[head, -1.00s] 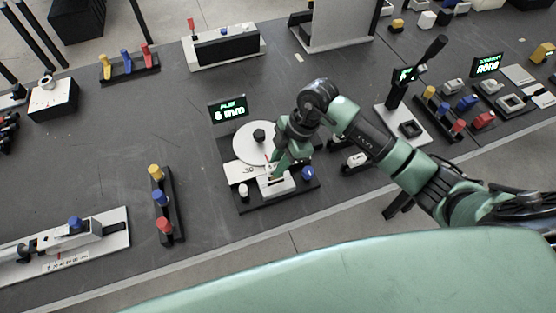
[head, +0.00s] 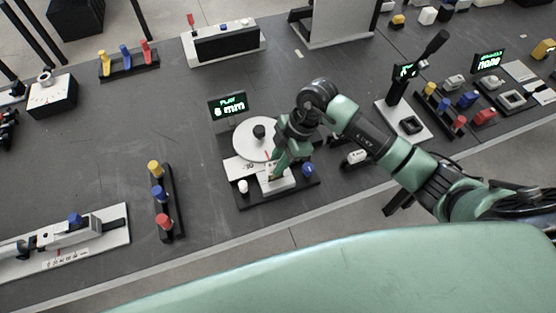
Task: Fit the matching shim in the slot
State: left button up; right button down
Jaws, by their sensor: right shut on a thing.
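The slot fixture has a dark base (head: 270,201), a pale round disc (head: 249,142) with a black knob and a white marked strip (head: 238,167). A white block (head: 284,185) sits at its front. My right gripper (head: 273,178) points down at this block, shut, its tips at the block's top; they hide the exact grip and the slot. A white knob (head: 243,187) stands left of the block and a blue knob (head: 308,169) right of it. The display (head: 229,107) behind reads "PLAY 6 mm". I cannot make out the matching shim. My left gripper is not in view.
A rack (head: 163,211) with yellow, blue and red pieces stands left of the fixture. A similar rack (head: 131,69) is at the back left. A white piece (head: 356,157) lies right of the fixture, under my right arm. A long rail device (head: 104,226) is at lower left.

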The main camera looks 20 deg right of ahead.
jog(key=shift+p, duration=0.55)
dwell(1.0)
jog(key=shift+f+b, duration=1.15)
jog(key=shift+f, duration=0.9)
jog(key=c, duration=1.2)
grip_release()
jog(key=shift+o, duration=0.2)
jog(key=b+v, duration=0.1)
jog(key=v, duration=0.7)
